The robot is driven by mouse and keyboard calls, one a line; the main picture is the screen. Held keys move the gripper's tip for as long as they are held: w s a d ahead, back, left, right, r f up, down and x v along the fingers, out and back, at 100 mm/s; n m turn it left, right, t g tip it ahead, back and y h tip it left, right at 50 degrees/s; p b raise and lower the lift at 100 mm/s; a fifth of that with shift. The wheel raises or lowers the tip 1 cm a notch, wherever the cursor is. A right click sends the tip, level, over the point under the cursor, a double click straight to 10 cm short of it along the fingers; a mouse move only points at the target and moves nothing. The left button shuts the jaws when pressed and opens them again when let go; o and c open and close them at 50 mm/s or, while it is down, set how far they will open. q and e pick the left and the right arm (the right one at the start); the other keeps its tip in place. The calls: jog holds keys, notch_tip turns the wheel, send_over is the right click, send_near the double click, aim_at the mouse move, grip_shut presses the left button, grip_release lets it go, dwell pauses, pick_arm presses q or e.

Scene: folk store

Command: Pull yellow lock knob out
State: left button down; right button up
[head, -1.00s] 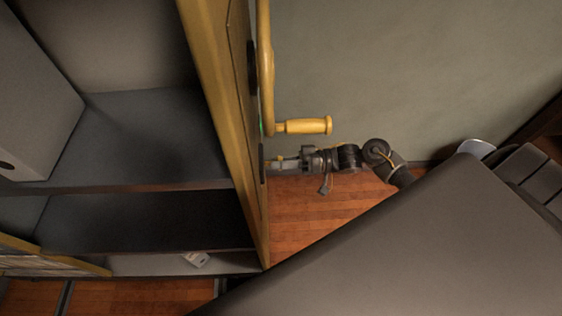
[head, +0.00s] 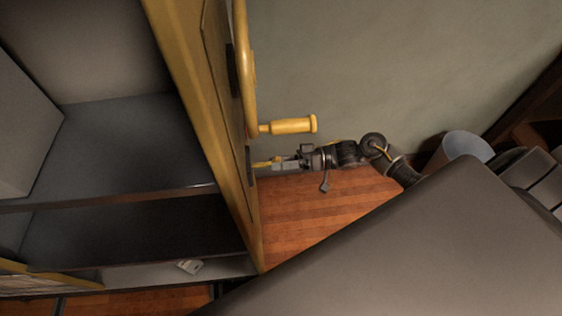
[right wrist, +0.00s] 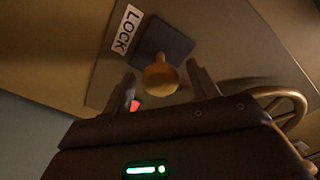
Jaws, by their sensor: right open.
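The yellow lock knob (right wrist: 159,78) stands out from a dark square plate (right wrist: 168,42) beside a white LOCK label (right wrist: 127,28). In the head view the knob (head: 263,164) shows between the door edge and my right gripper (head: 278,165). In the right wrist view the right gripper (right wrist: 161,72) is open. Its fingers stand on either side of the knob with a visible gap, and it holds nothing. My left gripper is not in view.
A yellow crank handle (head: 290,126) juts out just above my right gripper. A red light (right wrist: 135,105) shows beside one finger. Open shelves (head: 110,150) fill the left. A grey bin (head: 463,147) stands at the right. Bare wood floor (head: 310,210) lies below the gripper.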

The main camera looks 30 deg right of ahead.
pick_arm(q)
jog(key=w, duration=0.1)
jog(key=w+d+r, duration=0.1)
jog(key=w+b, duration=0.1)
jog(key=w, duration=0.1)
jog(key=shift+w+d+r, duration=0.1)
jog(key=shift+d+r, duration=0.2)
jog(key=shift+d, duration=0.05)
pick_arm(e)
jog(key=v, duration=1.1)
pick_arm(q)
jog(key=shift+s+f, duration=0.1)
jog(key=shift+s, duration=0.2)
